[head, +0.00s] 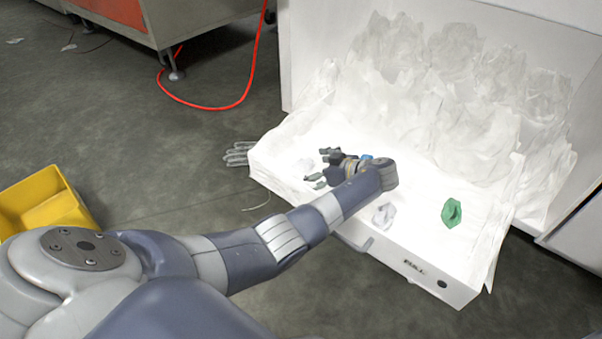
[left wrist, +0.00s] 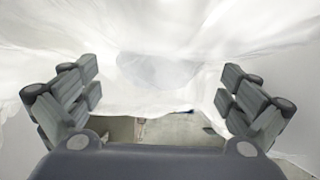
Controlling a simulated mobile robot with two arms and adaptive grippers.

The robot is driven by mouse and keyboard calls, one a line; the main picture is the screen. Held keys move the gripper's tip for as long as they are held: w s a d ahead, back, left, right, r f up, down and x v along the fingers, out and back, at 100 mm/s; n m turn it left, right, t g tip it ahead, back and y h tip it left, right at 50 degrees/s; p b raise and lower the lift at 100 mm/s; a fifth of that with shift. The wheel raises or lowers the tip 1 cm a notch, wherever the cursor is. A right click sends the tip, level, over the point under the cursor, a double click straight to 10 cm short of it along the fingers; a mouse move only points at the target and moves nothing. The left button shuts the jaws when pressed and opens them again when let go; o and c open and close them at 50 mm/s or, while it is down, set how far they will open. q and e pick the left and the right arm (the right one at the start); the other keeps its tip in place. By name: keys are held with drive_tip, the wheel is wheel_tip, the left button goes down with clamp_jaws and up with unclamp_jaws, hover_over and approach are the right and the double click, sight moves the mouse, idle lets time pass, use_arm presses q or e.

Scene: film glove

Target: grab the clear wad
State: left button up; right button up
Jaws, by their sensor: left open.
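A pale, clear wad (head: 305,167) lies on the white lit surface of the box, near its left side. It is faint against the white. My left gripper (head: 319,167) is open just to the right of this wad, its fingers pointing left towards it. In the left wrist view, the open fingers of my left gripper (left wrist: 160,95) stand wide apart with nothing held between them. A faint, pale translucent lump (left wrist: 155,70) shows ahead between the fingers; its outline is hard to make out. My right gripper is not in view.
The white box (head: 405,262) has crumpled clear film (head: 455,50) heaped at its back. A whitish lump (head: 383,215), a green piece (head: 451,212) and a blue piece (head: 366,158) lie inside. A yellow bin (head: 45,200) stands left.

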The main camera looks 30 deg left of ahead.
sight(307, 168)
use_arm(q)
drive_tip(key=b+x, duration=0.1)
drive_tip(key=x, duration=0.1)
drive_tip(key=shift+a+f+b, duration=0.2)
drive_tip(key=shift+f+b, duration=0.1)
drive_tip(key=shift+f, duration=0.05)
drive_tip(key=shift+a+f, duration=0.15)
drive_tip(key=shift+a, duration=0.45)
drive_tip(key=c, duration=0.9)
